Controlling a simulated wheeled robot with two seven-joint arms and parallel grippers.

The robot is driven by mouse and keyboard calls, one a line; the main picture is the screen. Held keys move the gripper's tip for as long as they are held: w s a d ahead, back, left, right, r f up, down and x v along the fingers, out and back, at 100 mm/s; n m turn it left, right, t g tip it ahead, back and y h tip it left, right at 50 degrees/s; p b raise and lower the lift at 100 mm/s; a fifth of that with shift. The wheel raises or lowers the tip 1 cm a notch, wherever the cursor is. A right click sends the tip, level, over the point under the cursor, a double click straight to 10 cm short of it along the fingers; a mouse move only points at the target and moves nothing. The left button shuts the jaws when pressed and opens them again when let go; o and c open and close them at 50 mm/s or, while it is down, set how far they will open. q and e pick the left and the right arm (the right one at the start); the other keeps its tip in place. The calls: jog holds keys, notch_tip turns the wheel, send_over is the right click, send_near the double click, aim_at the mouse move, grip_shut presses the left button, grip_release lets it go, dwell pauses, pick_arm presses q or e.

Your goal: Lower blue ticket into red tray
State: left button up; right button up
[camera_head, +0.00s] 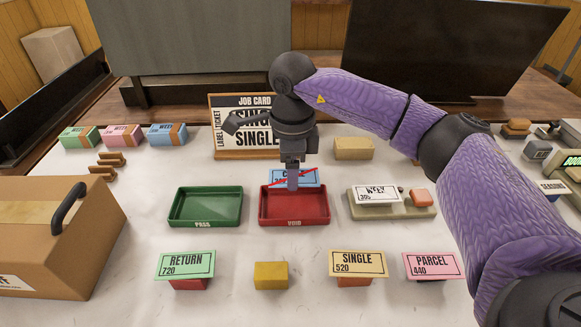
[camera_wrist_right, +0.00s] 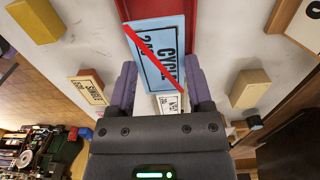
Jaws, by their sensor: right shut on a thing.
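The blue ticket (camera_head: 312,177) has dark lettering and a red diagonal stroke across it. My right gripper (camera_head: 292,185) is shut on the ticket, at the rear part of the red tray (camera_head: 294,221) marked VOID. In the right wrist view the ticket (camera_wrist_right: 150,38) lies between the two fingers (camera_wrist_right: 160,88), with the red tray (camera_wrist_right: 124,8) beyond it. I cannot tell whether the ticket touches the tray floor. My left gripper is not in view.
A green PASS tray (camera_head: 205,222) stands empty at left of the red one. A press-like block with a white ticket (camera_head: 375,194) stands at right. Coloured tickets on stands (camera_head: 185,265) and a yellow block (camera_head: 271,276) line the front. A job card board (camera_head: 228,140) stands behind.

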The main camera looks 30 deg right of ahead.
jog(key=shift+f, duration=0.25)
jog(key=b, duration=0.3)
send_over(292, 207)
notch_tip(292, 207, down, 4)
jog(key=shift+f, duration=0.4)
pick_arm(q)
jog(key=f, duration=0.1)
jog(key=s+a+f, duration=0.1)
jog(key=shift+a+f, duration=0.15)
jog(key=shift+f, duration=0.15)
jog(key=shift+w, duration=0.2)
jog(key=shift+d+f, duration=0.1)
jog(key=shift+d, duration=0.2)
pick_arm(e)
jog(key=shift+f, duration=0.2)
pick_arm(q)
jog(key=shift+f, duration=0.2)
pick_arm(e)
jog(key=shift+f, duration=0.4)
